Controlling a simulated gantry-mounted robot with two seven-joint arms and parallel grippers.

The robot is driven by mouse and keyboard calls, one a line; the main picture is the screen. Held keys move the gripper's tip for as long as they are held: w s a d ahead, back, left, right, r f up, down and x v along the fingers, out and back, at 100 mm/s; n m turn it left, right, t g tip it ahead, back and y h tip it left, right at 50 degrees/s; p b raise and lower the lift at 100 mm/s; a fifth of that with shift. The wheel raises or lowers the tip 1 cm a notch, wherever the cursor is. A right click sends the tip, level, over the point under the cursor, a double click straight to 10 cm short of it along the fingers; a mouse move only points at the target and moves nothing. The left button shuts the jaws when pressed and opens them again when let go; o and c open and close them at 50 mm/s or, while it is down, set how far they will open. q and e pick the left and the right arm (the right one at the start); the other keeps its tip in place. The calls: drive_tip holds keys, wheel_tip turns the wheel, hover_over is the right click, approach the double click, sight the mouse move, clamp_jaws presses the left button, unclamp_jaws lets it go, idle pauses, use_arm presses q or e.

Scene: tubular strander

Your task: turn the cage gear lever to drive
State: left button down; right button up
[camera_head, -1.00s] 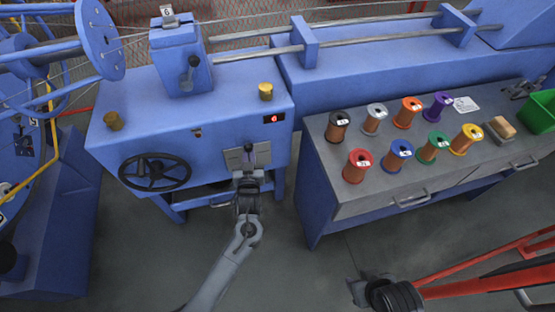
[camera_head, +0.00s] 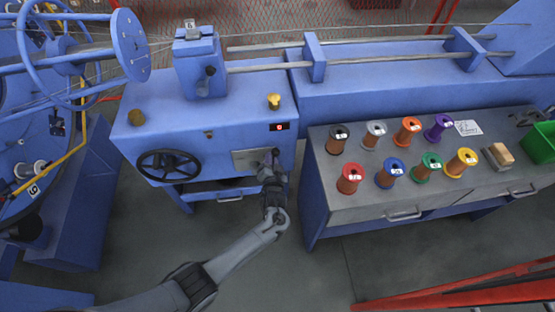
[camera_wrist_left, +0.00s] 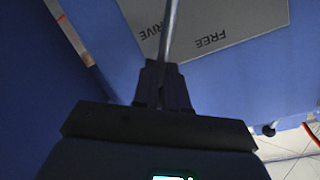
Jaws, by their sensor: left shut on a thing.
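The cage gear lever (camera_wrist_left: 171,25) is a thin metal rod in front of a grey plate (camera_wrist_left: 230,22) lettered DRIVE and FREE in the left wrist view. The rod crosses beside the DRIVE lettering and hides its first letter. My left gripper (camera_wrist_left: 163,85) is shut on the lever's end. In the head view, my left gripper (camera_head: 272,163) is at the right part of the plate (camera_head: 246,160) on the blue machine's front, and the lever is mostly hidden behind it. My right gripper is not in view.
A grey-topped bench (camera_head: 370,205) with several coloured spools stands to the right. Open floor lies in front.

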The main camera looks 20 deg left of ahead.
use_arm(q)
drive_tip(key=shift+w+d+r, duration=0.25)
drive_tip(key=shift+w+r, duration=0.05)
drive_tip(key=shift+r, duration=0.25)
drive_tip(key=c, duration=1.2)
unclamp_jaws()
drive_tip(key=shift+f, duration=0.1)
drive_tip(key=shift+o, duration=0.2)
drive_tip(key=shift+f, duration=0.15)
drive_tip(key=shift+s+f, duration=0.1)
